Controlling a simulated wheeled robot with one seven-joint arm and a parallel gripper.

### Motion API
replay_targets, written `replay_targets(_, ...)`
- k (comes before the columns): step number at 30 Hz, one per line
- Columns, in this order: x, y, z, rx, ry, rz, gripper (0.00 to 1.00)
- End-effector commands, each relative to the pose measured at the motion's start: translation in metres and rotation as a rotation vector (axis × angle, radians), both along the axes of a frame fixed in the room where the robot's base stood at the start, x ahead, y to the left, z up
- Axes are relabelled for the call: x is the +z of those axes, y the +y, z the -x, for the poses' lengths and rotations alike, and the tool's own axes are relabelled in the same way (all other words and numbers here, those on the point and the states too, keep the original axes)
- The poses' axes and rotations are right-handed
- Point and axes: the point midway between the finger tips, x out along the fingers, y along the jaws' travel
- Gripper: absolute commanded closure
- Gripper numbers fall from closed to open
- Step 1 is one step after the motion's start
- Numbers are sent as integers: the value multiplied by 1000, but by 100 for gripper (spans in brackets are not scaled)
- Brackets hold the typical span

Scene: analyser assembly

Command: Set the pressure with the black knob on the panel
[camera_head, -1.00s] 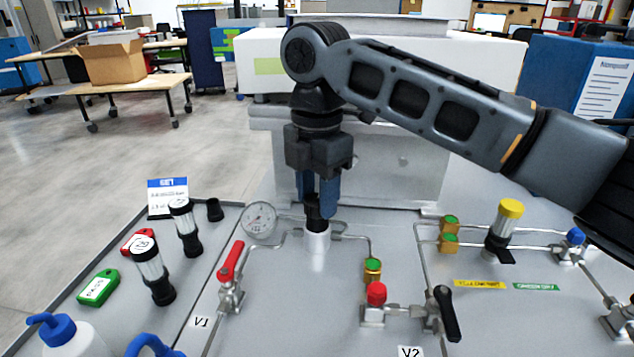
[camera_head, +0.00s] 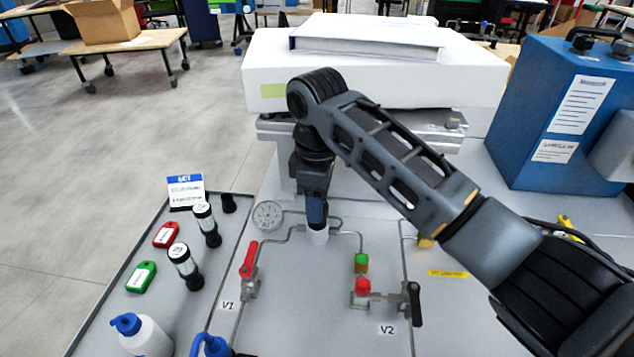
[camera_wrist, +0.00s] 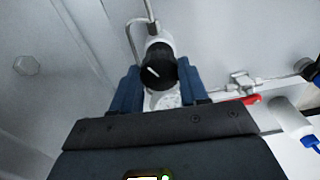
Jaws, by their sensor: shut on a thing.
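The black knob (camera_wrist: 158,72) shows in the wrist view on top of a white cylindrical regulator body, with a white pointer line on its face. My gripper (camera_wrist: 160,86) is shut on the knob, with one blue finger on either side of it. In the head view my gripper (camera_head: 317,212) points down at the white body (camera_head: 317,236) on the panel, and the fingers mostly hide the knob. The round pressure gauge (camera_head: 268,215) stands just left of it; its needle is too small to read.
A red-handled valve (camera_head: 249,262) marked V1 stands left of the regulator. A red cap (camera_head: 363,286), a green-topped brass fitting (camera_head: 361,262) and a black-handled valve (camera_head: 415,303) marked V2 stand to the right. A blue box (camera_head: 570,110) is at the right.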

Motion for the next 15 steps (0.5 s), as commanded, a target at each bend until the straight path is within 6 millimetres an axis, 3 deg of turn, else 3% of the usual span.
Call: replay_targets(15,4,-1,1,-491,5,4,87)
